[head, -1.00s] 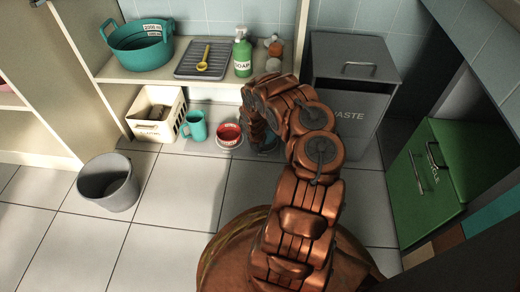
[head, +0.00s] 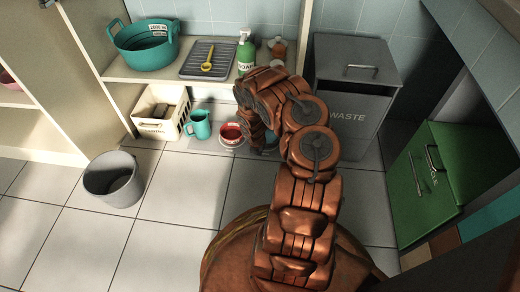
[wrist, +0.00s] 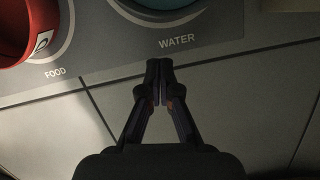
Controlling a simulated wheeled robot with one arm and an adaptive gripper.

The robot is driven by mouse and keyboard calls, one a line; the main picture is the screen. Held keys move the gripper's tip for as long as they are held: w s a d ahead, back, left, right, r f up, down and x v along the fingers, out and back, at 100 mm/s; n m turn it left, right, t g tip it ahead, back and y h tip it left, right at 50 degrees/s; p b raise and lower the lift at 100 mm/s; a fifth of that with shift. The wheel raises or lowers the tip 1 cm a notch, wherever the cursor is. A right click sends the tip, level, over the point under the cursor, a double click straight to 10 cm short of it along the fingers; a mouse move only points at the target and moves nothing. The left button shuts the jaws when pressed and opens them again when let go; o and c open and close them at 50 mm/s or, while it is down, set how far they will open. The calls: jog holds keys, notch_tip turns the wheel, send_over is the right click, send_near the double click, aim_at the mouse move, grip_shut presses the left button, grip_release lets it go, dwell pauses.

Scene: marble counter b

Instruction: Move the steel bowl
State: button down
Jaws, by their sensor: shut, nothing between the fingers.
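A round thing with a grey rim and a dull teal middle (wrist: 165,4) sits at the WATER label in the wrist view, cut off by the top edge. It may be the steel bowl, but I cannot tell for sure. In the head view my arm mostly hides that spot. A red bowl (head: 231,134) stands beside it, at the FOOD label; it also shows in the wrist view (wrist: 20,30). My gripper (wrist: 158,76) is shut and empty, its tips by the mat's near edge, just below the WATER label.
A grey mat (wrist: 115,50) lies under both places on the tiled floor. A teal mug (head: 200,126) and a cream crate (head: 148,117) stand left of the red bowl. A grey bin (head: 113,180) and a waste cabinet (head: 350,105) flank the area. A shelf (head: 165,85) overhangs behind. The front-left floor is clear.

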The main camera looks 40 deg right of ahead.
jog(key=w+p+v, duration=0.1)
jog(key=p+v, duration=0.3)
jog(key=v, duration=0.4)
jog(key=shift+s+a+p, duration=0.15)
jog(key=shift+s+p, duration=0.2)
jog(key=shift+s, duration=0.05)
jog(key=shift+f, duration=0.1)
